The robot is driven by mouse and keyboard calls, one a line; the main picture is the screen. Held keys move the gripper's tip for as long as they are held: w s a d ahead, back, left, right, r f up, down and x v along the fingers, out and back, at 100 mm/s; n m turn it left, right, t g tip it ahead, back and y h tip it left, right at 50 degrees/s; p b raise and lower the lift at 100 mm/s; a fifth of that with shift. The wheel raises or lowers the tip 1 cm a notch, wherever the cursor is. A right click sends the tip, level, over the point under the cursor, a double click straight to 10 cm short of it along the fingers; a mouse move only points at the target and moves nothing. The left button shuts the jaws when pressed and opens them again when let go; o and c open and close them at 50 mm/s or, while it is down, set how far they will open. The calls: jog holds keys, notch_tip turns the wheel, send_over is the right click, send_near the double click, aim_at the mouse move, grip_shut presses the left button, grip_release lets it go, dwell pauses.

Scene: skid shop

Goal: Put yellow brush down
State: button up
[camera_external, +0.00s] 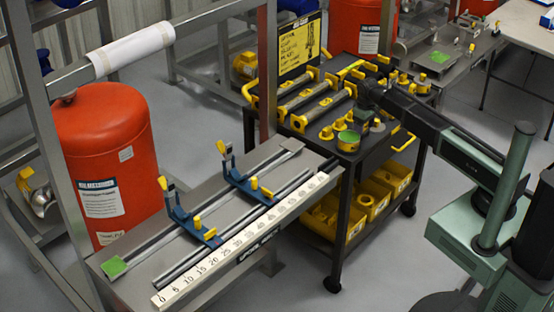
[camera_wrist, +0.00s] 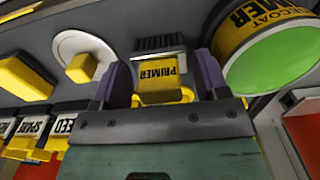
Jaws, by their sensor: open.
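My gripper (camera_wrist: 161,72) is open, with one purple-grey finger on each side of the block. A narrow gap shows beside the block, and no clear grip on it is visible. In the external view my gripper (camera_external: 366,103) is low over the right part of the tool cart (camera_external: 345,178). I cannot make out the brush there, as the gripper and nearby yellow parts hide it.
A yellow PRIMER can with a green top (camera_wrist: 270,62) stands close to the right finger. A pale part with a yellow block (camera_wrist: 82,66) is at the left. Several yellow bins (camera_external: 376,199) sit on the cart's lower shelf. A steel bench with a ruler (camera_external: 240,240) stands left.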

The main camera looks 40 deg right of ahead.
notch_tip(320, 180, up, 10)
jog(key=p, duration=0.9)
jog(key=shift+r, duration=0.25)
jog(key=shift+s+f, duration=0.1)
jog(key=shift+s, duration=0.15)
jog(key=s+m, duration=0.2)
jog(key=s, duration=2)
jog(key=shift+m, duration=0.3)
